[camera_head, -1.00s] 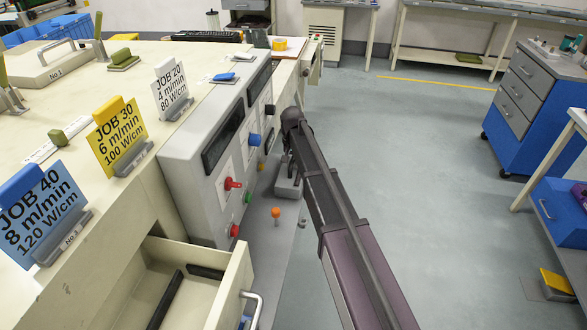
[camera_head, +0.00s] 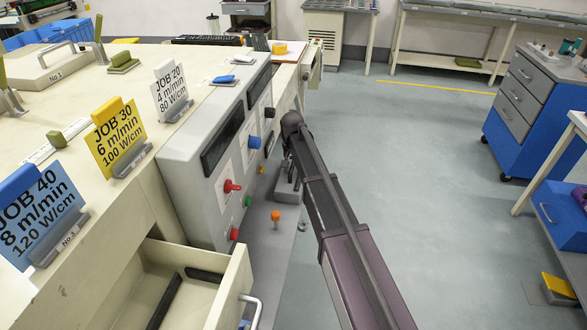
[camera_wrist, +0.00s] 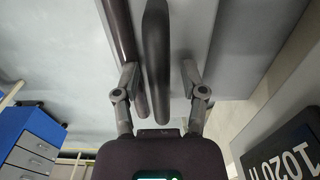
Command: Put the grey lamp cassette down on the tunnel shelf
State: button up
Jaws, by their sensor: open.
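My gripper is open in the wrist view (camera_wrist: 159,68), with one finger on each side. A dark rounded bar (camera_wrist: 154,45) lies between the fingers, with a gap on the right; I cannot tell what it is. In the head view, my arm reaches along the right of the control console, and its end is partly hidden. A small grey block (camera_head: 288,192) shows just below the arm's end; I cannot tell if it is the lamp cassette or part of my gripper. A grey ledge (camera_head: 262,252) runs along the console's foot; I cannot identify it as the tunnel shelf.
The grey console (camera_head: 190,175) with coloured knobs stands close left of my arm. An orange knob (camera_head: 276,215) rises from the ledge. An open drawer (camera_head: 238,285) juts out below. A blue cabinet (camera_head: 532,100) stands at the right. The floor between is clear.

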jog(key=shift+r, duration=0.2)
notch_tip(320, 180, up, 12)
jog(key=p, duration=1.2)
jog(key=shift+a+f, duration=0.1)
jog(key=shift+s, duration=0.1)
dwell(0.6)
jog(key=s+d+n, duration=0.1)
jog(key=s+d, duration=0.8)
jog(key=s, duration=0.5)
jog(key=s+d+n, duration=0.1)
jog(key=s+d, duration=0.7)
jog(key=s, duration=0.6)
jog(key=shift+s+d, duration=0.25)
jog(key=shift+d, duration=0.15)
